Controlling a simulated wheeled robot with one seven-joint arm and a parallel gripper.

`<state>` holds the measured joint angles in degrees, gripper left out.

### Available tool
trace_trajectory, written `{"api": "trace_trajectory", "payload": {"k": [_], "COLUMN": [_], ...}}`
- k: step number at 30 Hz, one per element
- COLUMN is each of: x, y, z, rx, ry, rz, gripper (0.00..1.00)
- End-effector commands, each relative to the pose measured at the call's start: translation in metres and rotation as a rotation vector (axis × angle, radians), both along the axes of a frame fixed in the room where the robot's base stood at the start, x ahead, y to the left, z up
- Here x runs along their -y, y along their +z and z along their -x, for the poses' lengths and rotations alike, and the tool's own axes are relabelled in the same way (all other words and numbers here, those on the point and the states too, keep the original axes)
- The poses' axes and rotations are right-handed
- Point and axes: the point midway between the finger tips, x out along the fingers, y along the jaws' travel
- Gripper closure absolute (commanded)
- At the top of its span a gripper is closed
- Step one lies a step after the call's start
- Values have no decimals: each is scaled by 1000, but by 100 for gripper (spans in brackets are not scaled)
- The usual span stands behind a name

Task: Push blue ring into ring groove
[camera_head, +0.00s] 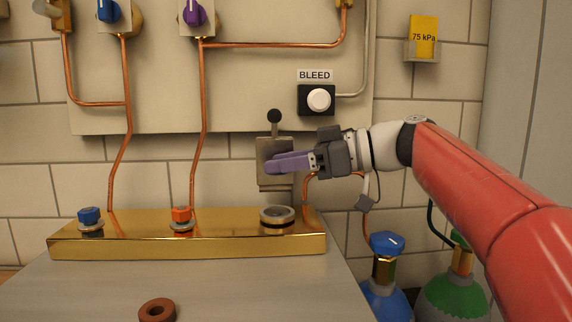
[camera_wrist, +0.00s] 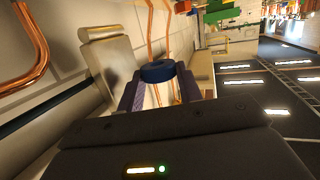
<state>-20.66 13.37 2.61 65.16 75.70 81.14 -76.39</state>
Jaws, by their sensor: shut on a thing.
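The blue ring (camera_wrist: 158,71) shows in the wrist view, held between the purple fingertips of my gripper (camera_wrist: 160,84). In the head view my gripper (camera_head: 275,163) is shut and points left, above the right part of the brass block; the ring cannot be made out there. A round grey fitting with a dark band (camera_head: 277,214) sits at the right end of the brass block (camera_head: 140,243). It looks like the place of the ring groove, though the groove itself is not clear. My gripper is well above this fitting, apart from it.
A blue-capped fitting (camera_head: 90,216) and an orange-capped fitting (camera_head: 181,215) stand on the block. A brown ring (camera_head: 157,309) lies on the grey bench (camera_head: 230,290). A lever plate (camera_head: 274,150) is behind my gripper; the BLEED button (camera_head: 319,99) is above. Gas bottles (camera_head: 387,296) stand at right.

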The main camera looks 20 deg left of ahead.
Motion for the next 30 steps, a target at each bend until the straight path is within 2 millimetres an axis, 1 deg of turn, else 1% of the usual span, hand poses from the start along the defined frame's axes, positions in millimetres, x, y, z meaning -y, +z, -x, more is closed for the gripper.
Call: {"api": "trace_trajectory", "payload": {"k": [16, 20, 30], "x": [0, 0, 0], "y": [-52, -57, -56], "z": [0, 0, 0], "rx": [-1, -1, -1], "ry": [-3, -2, -2], "rz": [-1, -1, -1], "gripper": [86, 86, 86]}}
